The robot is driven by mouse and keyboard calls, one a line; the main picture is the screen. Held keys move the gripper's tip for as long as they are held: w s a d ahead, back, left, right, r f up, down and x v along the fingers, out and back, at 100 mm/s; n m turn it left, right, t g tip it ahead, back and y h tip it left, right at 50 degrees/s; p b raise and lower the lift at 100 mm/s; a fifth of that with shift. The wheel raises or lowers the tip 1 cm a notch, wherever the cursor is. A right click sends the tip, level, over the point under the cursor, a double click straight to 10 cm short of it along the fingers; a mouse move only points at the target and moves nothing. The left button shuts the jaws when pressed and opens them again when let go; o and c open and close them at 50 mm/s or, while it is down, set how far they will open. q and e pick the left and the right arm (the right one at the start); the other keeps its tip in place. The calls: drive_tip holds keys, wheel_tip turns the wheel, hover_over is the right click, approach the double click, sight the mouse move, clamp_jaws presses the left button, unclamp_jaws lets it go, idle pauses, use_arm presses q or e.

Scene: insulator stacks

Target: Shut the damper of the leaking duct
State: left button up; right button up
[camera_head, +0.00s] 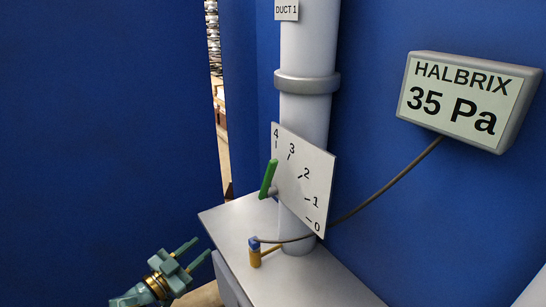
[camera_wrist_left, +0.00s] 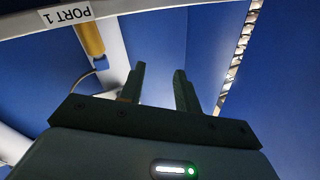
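A white vertical duct (camera_head: 308,115) labelled DUCT 1 stands on a grey ledge. A tilted white dial plate (camera_head: 308,190) on it is marked 0 to 4. The green damper lever (camera_head: 268,178) stands nearly upright at the plate's left edge, its tip up near the 4. The gauge (camera_head: 468,100) reads HALBRIX 35 Pa. My left gripper (camera_head: 202,247) is open and empty, low and left of the lever, apart from it. In the left wrist view its two fingers (camera_wrist_left: 159,72) are spread with nothing between them. My right gripper is not in view.
A brass port (camera_head: 254,257) with a blue fitting stands on the grey ledge (camera_head: 225,218); a dark hose (camera_head: 385,188) runs from it to the gauge. The left wrist view shows the PORT 1 label (camera_wrist_left: 67,15) upside down. Blue walls enclose the place, with a narrow gap at left.

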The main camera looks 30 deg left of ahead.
use_arm(q)
wheel_tip(320, 180, up, 10)
drive_tip(key=d+m+h, duration=0.3)
drive_tip(key=h, duration=0.1)
drive_tip(key=m+g+h, duration=0.1)
drive_tip(key=m+h, duration=0.3)
drive_tip(key=h, duration=0.3)
approach(267, 173)
drive_tip(key=p+x, duration=0.4)
drive_tip(key=x, duration=0.5)
drive_tip(key=shift+w+d+r, duration=0.15)
drive_tip(key=shift+w, duration=0.15)
drive_tip(key=shift+w+d+r, duration=0.15)
drive_tip(key=shift+w+d, duration=0.25)
drive_tip(key=shift+w, duration=0.05)
clamp_jaws()
